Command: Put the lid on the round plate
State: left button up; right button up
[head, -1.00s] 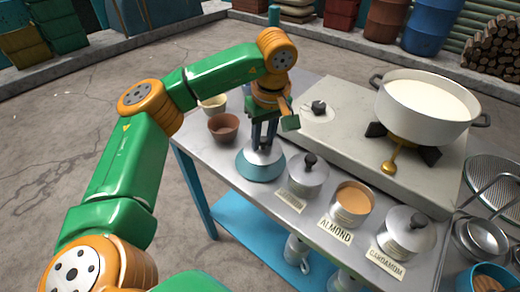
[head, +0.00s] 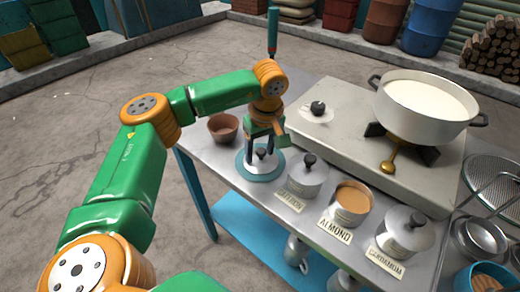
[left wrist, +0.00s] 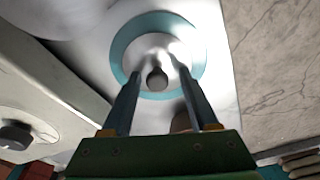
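The round plate with a teal rim (head: 246,172) lies on the near left part of the metal table. A silver lid with a dark knob (head: 261,153) sits on it, inside the rim. The left wrist view also shows the plate's teal rim (left wrist: 200,52) around the lid's dark knob (left wrist: 157,79). My left gripper (head: 262,168) is over the lid, pointing down. Its fingers are spread on both sides of the knob, with a gap visible around it. My right gripper is not in view.
The ALMOND pot (head: 350,203) is uncovered; lidded pots (head: 306,178) and (head: 403,232) stand on either side. A brown bowl (head: 223,127) is behind the plate. A large milk pot (head: 424,110) stands on the stove at right.

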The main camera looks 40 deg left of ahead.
aim_at(264, 164)
pick_arm(q)
jog(key=shift+r, duration=0.1)
jog(key=shift+r, duration=0.4)
notch_tip(264, 164, up, 11)
jog(key=d+p, duration=0.1)
jog(key=shift+s+d, duration=0.35)
